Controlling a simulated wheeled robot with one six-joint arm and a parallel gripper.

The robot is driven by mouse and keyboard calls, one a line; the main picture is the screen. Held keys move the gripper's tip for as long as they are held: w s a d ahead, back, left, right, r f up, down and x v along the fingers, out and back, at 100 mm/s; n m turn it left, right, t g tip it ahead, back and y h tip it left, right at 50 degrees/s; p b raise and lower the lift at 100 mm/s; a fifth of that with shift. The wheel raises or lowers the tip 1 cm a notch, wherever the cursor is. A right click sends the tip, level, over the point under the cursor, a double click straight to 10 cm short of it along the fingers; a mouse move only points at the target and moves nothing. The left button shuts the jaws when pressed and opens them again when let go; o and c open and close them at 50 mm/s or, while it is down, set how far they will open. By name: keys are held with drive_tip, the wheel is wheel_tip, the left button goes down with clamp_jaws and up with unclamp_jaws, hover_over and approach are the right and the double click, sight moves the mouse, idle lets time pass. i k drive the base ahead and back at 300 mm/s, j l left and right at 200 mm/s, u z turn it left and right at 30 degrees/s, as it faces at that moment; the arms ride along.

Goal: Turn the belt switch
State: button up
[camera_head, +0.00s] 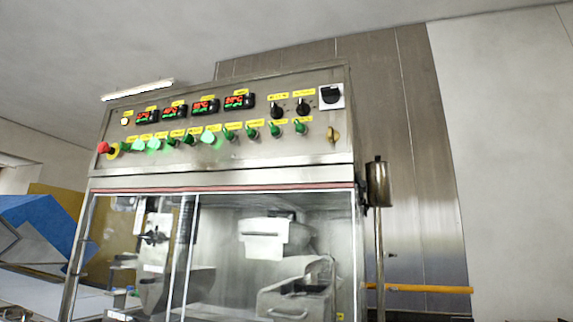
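A metal control panel (260,147) tops the machine's cabinet, tilted in the picture. A row of green switches (253,133) runs across it, each under a small yellow label. Some of them on the left glow brighter. The labels are too small to read, so I cannot tell which one is the belt switch. Two black knobs (290,109) sit above the row at the right, beside a large black rotary switch (331,95) on a white plate. A red emergency button (104,147) is at the far left. My gripper is not in view.
Several red-and-green digital displays (204,106) sit above the switches. Below is a clear-doored cabinet (275,250) with machinery inside. A metal cylinder (378,182) on a pole stands at right, near an orange bar (425,289). A blue object (42,222) is at left.

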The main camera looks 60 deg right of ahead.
sight(208, 137)
drive_tip(key=z, duration=1.35)
